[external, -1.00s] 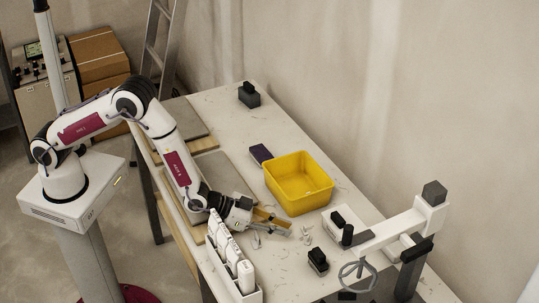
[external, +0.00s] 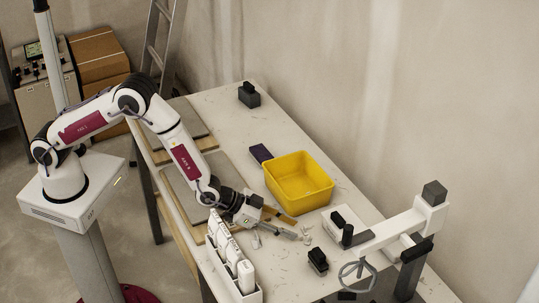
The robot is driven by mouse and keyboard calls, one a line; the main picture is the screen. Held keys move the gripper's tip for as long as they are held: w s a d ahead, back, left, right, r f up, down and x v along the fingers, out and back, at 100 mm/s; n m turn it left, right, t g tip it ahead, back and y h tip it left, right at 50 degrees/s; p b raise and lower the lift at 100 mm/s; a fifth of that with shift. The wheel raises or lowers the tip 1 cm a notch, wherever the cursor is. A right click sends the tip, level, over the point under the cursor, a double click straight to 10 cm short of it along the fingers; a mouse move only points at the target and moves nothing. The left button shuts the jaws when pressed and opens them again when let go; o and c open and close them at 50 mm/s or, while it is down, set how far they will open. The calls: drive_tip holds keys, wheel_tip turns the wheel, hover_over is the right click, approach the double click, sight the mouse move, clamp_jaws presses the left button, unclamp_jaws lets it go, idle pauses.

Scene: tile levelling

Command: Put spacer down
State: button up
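My gripper (external: 292,235) is low over the near part of the table, pointing right, between the white rack and the yellow bin. Its fingers are small here and I cannot tell whether they are open or shut. Small pale pieces that look like spacers (external: 306,232) lie on the table just right of the fingertips. Another small pale piece (external: 256,241) shows just below the gripper. I cannot make out a spacer between the fingers. A brown strip (external: 281,216) shows beside the fingers on the bin side.
A yellow bin (external: 300,205) stands behind the gripper. A white rack with white bottles (external: 252,293) is at the near edge. Black blocks (external: 318,262) and a white fixture (external: 405,228) stand to the right. Grey tiles (external: 182,178) lie at the left. The far tabletop is mostly clear.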

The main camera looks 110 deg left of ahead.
sight(305, 238)
drive_tip(key=shift+w+a+f+m+g+h, duration=0.1)
drive_tip(key=shift+w+a+m+g+h, duration=0.2)
drive_tip(key=shift+w+a+m+g, duration=0.35)
drive_tip(key=shift+w+a+r+m+g+h, duration=0.3)
drive_tip(key=shift+w+a+m+g+h, duration=0.25)
drive_tip(key=shift+g, duration=0.3)
drive_tip(key=shift+r+m+g+h, duration=0.5)
drive_tip(key=shift+r+h, duration=0.25)
drive_tip(key=shift+r, duration=0.15)
drive_tip(key=shift+s+d+r+m+g+h, duration=0.1)
drive_tip(key=shift+s+r+m+g+h, duration=0.2)
drive_tip(key=shift+r, duration=0.35)
drive_tip(key=shift+s+d+r+m+g+h, duration=0.1)
drive_tip(key=shift+r+m+g+h, duration=0.25)
drive_tip(key=shift+r+m, duration=0.2)
drive_tip(key=shift+f, duration=0.1)
drive_tip(key=shift+x, duration=1.2)
drive_tip(key=shift+w, duration=0.15)
drive_tip(key=shift+x, duration=2.5)
drive_tip(key=shift+w+d, duration=0.15)
